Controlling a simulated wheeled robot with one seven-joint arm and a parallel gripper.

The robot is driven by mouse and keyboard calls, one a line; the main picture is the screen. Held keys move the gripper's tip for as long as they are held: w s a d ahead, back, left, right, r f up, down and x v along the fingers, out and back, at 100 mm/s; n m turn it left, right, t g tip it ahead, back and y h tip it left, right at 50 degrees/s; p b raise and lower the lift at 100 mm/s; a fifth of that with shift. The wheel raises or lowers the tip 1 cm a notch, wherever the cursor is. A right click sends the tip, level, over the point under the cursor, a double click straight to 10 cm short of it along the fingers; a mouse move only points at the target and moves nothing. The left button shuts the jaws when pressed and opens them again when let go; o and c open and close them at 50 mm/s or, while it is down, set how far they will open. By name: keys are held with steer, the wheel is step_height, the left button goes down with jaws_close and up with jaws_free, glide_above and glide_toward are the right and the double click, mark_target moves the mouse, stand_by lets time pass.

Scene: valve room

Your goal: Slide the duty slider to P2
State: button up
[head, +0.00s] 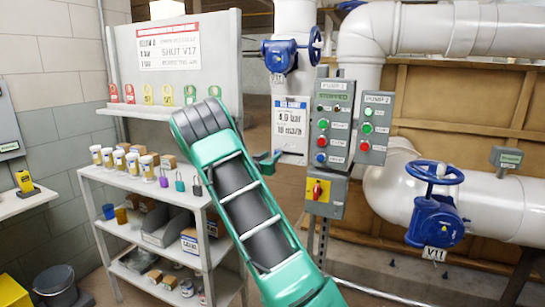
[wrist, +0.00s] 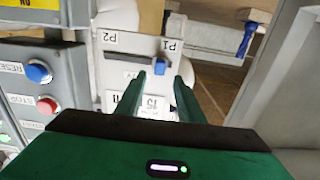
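The duty slider is a blue knob (wrist: 159,66) on a white panel (wrist: 112,75) in the wrist view. In the head view my gripper (head: 267,158) is at the panel's lower left edge, and the knob cannot be made out there.
In the head view a grey pump control box (head: 333,120) with buttons stands just right of the panel, above a yellow box with a red switch (head: 317,190). White pipes with blue valves (head: 436,220) fill the right. A shelf (head: 150,235) with padlocks and cups is at left.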

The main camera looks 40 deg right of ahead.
mark_target(276, 152)
steer(key=shift+x, duration=2.15)
jaws_close()
